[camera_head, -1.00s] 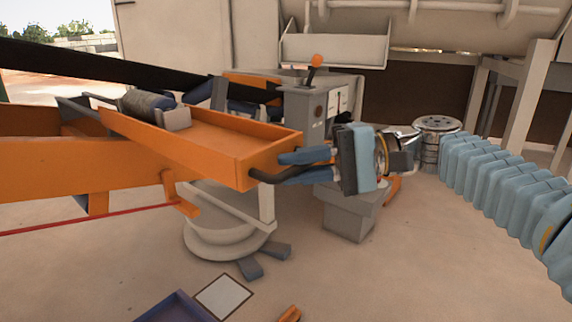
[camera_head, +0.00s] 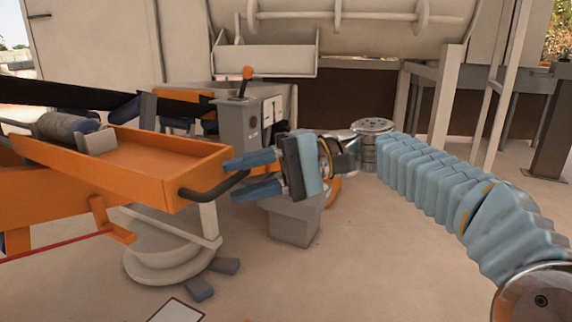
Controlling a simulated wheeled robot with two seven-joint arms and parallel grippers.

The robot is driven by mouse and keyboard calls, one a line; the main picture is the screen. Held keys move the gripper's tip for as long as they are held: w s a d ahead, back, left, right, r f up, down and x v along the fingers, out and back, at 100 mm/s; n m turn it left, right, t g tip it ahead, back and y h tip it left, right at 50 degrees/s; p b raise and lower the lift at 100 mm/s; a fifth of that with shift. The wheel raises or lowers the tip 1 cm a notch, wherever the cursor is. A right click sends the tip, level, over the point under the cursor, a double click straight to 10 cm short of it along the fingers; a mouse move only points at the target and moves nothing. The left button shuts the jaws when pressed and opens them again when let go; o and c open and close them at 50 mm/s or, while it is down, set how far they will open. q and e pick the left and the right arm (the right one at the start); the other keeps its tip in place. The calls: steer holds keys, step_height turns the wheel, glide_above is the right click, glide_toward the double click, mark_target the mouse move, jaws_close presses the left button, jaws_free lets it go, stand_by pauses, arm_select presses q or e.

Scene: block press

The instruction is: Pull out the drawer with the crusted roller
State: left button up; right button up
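The orange drawer (camera_head: 165,155) is a long open tray at the left, with a dark grey roller (camera_head: 66,126) lying in its far-left part. A black bowed handle (camera_head: 208,193) stands out from the drawer's front end. My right gripper (camera_head: 229,179) is at that front end, its two blue fingers spread apart. The handle's right part runs into the gap between the fingers, with the upper finger overlapping the drawer's front corner. I cannot tell whether either finger touches the handle. The handle's far end is hidden. My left gripper is not in view.
A grey control box (camera_head: 239,122) with an orange-knobbed lever (camera_head: 246,76) stands behind the drawer. A grey block-shaped bin (camera_head: 294,222) is below my gripper. A round pale pedestal (camera_head: 165,262) stands under the drawer. The floor in front is mostly clear.

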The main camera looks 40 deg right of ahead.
steer(key=p+v, duration=0.1)
steer(key=v, duration=1)
steer(key=shift+d, duration=0.25)
